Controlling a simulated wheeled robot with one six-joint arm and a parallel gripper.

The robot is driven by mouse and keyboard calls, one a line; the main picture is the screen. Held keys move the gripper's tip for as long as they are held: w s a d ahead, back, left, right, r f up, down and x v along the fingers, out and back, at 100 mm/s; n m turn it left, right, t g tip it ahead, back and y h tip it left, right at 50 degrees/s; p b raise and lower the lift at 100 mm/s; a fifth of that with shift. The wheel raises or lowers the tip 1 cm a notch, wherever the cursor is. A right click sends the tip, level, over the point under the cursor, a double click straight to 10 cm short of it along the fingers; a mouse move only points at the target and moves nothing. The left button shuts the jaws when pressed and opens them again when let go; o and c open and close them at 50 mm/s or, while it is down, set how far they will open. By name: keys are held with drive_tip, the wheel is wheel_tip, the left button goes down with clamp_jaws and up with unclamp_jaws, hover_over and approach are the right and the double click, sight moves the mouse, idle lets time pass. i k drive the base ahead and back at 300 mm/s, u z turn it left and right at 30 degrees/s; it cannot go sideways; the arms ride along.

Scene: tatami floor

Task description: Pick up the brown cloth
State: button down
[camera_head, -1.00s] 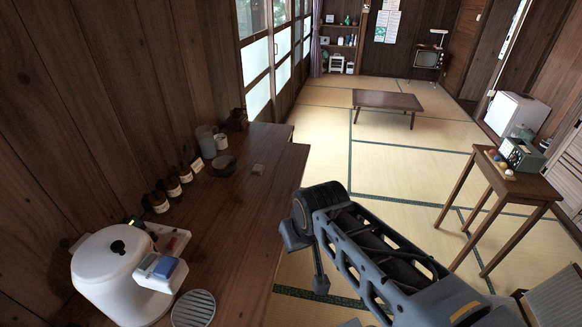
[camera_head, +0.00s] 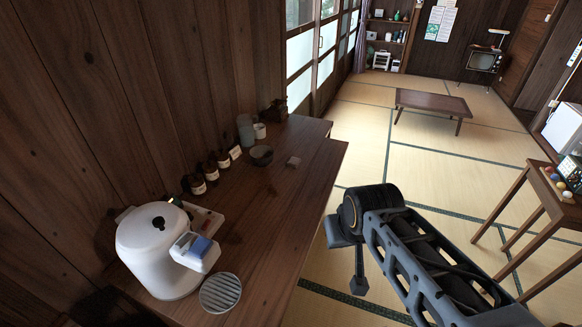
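I cannot make out a brown cloth for certain. A small flat brownish-grey piece (camera_head: 293,161) lies on the wooden counter (camera_head: 262,215), right of a dark bowl (camera_head: 261,155); it is too small to tell whether it is cloth. My dark grey arm reaches in from the bottom right, over the floor beside the counter's right edge. A narrow dark part hangs below its near joint, apart from the counter. I cannot pick out gripper fingers or anything held.
A low table (camera_head: 433,103) stands on open tatami; a small side table (camera_head: 548,196) is at right.

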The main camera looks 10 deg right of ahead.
sight(293, 162)
drive_tip(key=z, duration=0.95)
drive_tip(key=i, duration=3.25)
drive_tip(key=u, duration=3.95)
